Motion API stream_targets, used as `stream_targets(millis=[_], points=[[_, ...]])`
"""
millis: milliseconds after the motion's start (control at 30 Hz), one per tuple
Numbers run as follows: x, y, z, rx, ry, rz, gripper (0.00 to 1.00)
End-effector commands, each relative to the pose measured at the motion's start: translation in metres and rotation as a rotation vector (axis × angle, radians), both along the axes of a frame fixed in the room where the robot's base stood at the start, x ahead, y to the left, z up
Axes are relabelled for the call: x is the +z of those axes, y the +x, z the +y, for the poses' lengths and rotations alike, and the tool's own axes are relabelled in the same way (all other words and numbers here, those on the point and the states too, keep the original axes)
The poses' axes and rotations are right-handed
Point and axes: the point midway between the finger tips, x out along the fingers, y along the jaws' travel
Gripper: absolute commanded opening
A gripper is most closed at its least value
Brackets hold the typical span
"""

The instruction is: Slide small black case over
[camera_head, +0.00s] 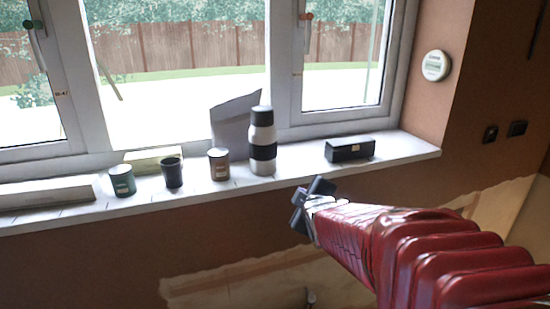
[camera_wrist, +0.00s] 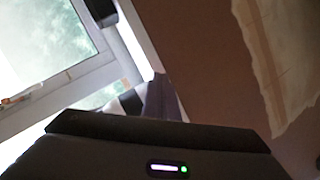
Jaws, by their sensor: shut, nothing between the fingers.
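The small black case (camera_head: 349,150) lies on the right part of the white windowsill, its long side along the sill. My gripper (camera_head: 303,196) is shut and empty, in front of the sill's edge, below and to the left of the case and apart from it. In the wrist view a dark block at the top edge (camera_wrist: 101,10) looks like the case, cut off by the frame. The dark body of my gripper fills the bottom of that view; its fingertips are hard to make out there.
Left of the case on the sill (camera_head: 300,172) stand a steel bottle with black bands (camera_head: 262,135), a brown tin (camera_head: 219,164), a black cup (camera_head: 172,172) and a green tin (camera_head: 122,181). A grey sheet (camera_head: 232,122) leans behind them. The sill right of the case is clear.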

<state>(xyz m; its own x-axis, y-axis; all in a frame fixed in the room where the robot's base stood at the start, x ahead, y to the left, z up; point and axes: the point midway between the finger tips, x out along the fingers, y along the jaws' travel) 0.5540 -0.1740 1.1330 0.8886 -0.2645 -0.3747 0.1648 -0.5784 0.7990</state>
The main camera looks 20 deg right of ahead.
Motion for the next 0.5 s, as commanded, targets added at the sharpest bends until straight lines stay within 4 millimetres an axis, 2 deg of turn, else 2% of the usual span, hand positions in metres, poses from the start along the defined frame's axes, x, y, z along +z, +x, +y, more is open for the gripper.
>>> stream_targets(millis=[33, 100, 300, 500], points=[[-0.002, 0.010, -0.015, 0.010, -0.058, -0.018, 0.00], [-0.001, 0.022, -0.031, 0.031, -0.150, -0.050, 0.00], [0.001, 0.047, -0.075, 0.072, -0.407, -0.137, 0.00], [0.002, 0.056, -0.101, 0.087, -0.579, -0.192, 0.00]])
